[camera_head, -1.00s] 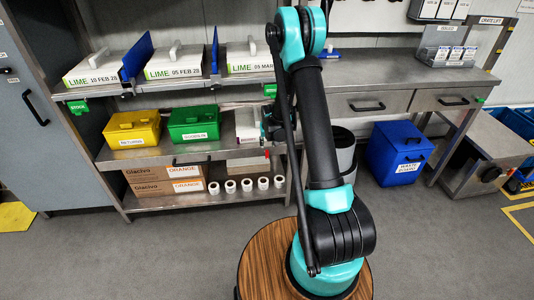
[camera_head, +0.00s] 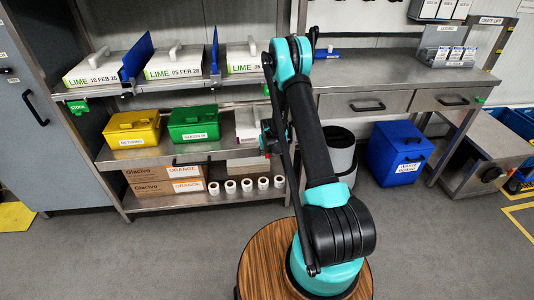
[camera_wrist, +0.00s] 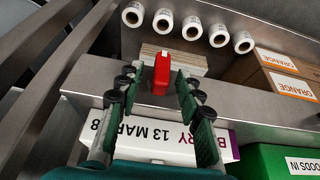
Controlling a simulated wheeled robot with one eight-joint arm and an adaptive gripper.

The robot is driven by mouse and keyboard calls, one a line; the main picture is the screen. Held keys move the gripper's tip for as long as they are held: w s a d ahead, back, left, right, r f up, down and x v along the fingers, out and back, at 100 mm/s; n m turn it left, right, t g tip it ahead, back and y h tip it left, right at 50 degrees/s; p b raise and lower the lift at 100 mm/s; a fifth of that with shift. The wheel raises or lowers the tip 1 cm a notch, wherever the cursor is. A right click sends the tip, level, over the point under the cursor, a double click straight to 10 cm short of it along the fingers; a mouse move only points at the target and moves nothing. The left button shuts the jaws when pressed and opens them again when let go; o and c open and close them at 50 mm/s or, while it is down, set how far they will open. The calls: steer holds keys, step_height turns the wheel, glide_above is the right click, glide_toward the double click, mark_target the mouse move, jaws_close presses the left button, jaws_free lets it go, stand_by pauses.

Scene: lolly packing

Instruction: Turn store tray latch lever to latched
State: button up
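A red lever (camera_wrist: 161,74), which looks like the latch lever, stands out near the front edge of the metal store tray (camera_wrist: 235,115) in the wrist view. My gripper (camera_wrist: 159,88) points at it with its two green-padded fingers apart, one on each side of the lever. I see gaps between the pads and the lever. In the head view the tray (camera_head: 150,158) is the middle shelf, with a dark handle (camera_head: 192,161) on its front. My gripper (camera_head: 268,140) is at its right end, partly hidden by my arm. I cannot tell the lever's exact setting.
On the tray are a yellow box (camera_head: 132,129), a green box (camera_head: 194,124) and a white berry carton (camera_wrist: 150,140) close under my gripper. Below stand orange-labelled cartons (camera_head: 165,180) and several white rolls (camera_head: 247,185). Lime cartons (camera_head: 173,65) fill the shelf above.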

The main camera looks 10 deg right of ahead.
jaws_close()
steer(key=shift+a+h, duration=0.15)
steer(key=shift+h, duration=0.15)
steer(key=shift+a+n+h, duration=0.25)
steer(key=shift+n+h, duration=0.05)
steer(key=shift+h, duration=0.6)
steer(key=h, duration=0.3)
steer(key=n+h, duration=0.1)
steer(key=h, duration=0.2)
steer(key=a+f+n+t+h, duration=0.1)
steer(key=h, duration=0.3)
steer(key=shift+f, duration=0.1)
